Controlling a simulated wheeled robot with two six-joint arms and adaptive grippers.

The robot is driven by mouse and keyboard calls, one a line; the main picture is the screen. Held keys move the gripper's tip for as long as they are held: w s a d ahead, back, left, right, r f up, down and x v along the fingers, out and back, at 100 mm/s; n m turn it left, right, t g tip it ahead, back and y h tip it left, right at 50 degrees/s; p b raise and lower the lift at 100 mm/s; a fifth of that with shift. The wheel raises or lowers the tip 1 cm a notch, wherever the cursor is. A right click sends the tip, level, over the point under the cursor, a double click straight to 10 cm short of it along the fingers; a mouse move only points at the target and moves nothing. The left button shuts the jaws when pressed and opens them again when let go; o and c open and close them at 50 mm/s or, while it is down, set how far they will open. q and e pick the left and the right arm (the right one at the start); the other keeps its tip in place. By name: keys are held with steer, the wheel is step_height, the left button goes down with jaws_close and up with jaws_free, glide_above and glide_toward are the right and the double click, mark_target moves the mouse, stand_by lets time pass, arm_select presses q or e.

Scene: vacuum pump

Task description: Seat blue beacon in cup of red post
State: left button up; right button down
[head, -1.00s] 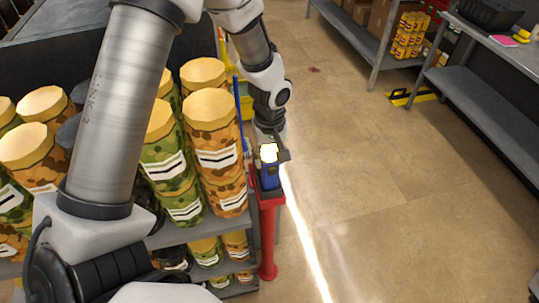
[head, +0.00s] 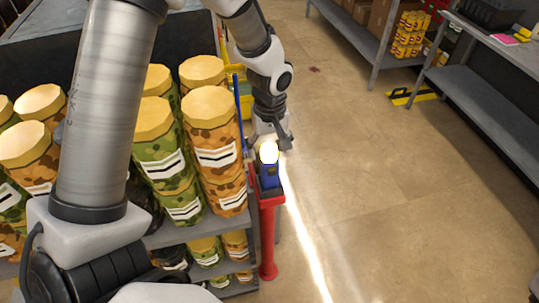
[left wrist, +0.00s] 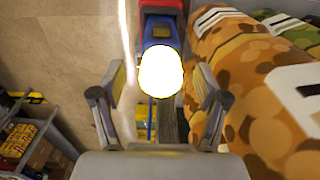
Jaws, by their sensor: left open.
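The blue beacon (head: 270,175) with a glowing white top stands upright at the top of the red post (head: 267,235) in the head view. Its base meets the dark cup on the post; how deep it sits is hard to tell. In the left wrist view the beacon (left wrist: 161,35) shows blue behind its bright lamp, with the red post top (left wrist: 161,5) beyond it. My left gripper (head: 272,140) is open just above and behind the beacon. Its two fingers (left wrist: 160,95) stand apart on either side of the lamp, not touching it. My right gripper is not in view.
Camouflage-patterned canisters (head: 213,130) crowd the grey shelf (head: 185,226) left of the post, close to my left gripper. The floor (head: 400,200) to the right is clear. A grey workbench (head: 490,90) stands at the far right.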

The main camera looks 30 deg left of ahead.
arm_select(q)
step_height(320, 180, up, 8)
steer(key=shift+r, duration=0.2)
steer(key=shift+d, duration=0.1)
stand_by(0.4)
